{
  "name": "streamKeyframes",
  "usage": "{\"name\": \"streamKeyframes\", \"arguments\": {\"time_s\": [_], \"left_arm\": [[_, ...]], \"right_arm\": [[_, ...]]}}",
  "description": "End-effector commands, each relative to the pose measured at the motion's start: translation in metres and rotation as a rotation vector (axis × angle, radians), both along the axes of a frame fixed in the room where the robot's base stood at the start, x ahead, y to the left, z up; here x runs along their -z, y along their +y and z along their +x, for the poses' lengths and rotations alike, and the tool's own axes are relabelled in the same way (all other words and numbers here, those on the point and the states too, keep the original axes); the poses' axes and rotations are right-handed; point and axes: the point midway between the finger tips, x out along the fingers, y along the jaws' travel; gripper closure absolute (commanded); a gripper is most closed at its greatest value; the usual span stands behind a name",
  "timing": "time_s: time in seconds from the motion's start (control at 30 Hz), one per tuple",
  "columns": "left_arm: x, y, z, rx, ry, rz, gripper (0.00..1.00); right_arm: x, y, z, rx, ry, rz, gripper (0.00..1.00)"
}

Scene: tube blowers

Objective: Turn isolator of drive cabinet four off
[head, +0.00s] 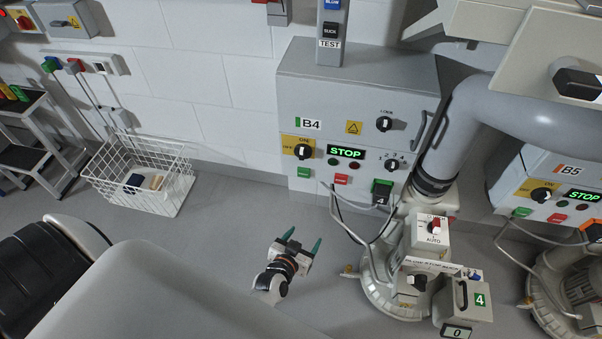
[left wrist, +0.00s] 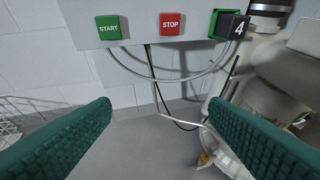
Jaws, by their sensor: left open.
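The drive cabinet labelled B4 (head: 345,120) stands against the wall in the head view. Its isolator (head: 303,151) is a black rotary knob on a yellow plate at the left of the front, with ON lettered above it. A lit display (head: 345,153) beside it reads STOP. My left gripper (head: 299,247) is open and empty, below and in front of the cabinet, apart from it. In the left wrist view its green fingers frame the cabinet's lower edge, with the START button (left wrist: 108,28) and STOP button (left wrist: 172,24) above; the isolator is out of that view. My right gripper is not seen.
A blower unit (head: 432,275) marked 4 stands on the floor right of my left gripper, with cables looping up to the cabinet. Cabinet B5 (head: 558,180) is further right. A white wire basket (head: 140,177) sits at left. Floor between basket and blower is clear.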

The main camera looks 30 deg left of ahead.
Motion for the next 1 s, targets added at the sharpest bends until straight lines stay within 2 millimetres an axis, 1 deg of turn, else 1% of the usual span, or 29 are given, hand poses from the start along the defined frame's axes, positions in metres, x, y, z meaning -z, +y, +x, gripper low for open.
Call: {"name": "streamKeyframes", "arguments": {"time_s": [0.03,0.1,0.2,0.3,0.4,0.47,0.57,0.8,1.0], "left_arm": [[-0.019,0.013,0.021,-0.054,-0.114,0.007,0.30],[-0.057,0.030,0.038,-0.119,-0.236,0.024,0.30],[-0.096,0.050,0.048,-0.190,-0.351,0.044,0.30],[-0.118,0.061,0.051,-0.227,-0.409,0.058,0.30],[-0.126,0.065,0.055,-0.240,-0.427,0.062,0.30],[-0.127,0.067,0.062,-0.240,-0.427,0.062,0.30],[-0.127,0.071,0.077,-0.238,-0.428,0.063,0.30],[-0.125,0.084,0.125,-0.236,-0.426,0.062,0.30],[-0.125,0.093,0.154,-0.236,-0.424,0.063,0.30]], "right_arm": [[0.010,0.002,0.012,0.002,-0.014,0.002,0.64],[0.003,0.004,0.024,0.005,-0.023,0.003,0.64],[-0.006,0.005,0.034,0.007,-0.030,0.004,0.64],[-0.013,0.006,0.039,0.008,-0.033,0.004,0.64],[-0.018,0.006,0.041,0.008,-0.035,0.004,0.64],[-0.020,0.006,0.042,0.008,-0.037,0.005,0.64],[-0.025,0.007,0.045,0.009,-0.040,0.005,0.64],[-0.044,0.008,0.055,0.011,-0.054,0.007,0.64],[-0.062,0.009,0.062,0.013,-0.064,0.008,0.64]]}}
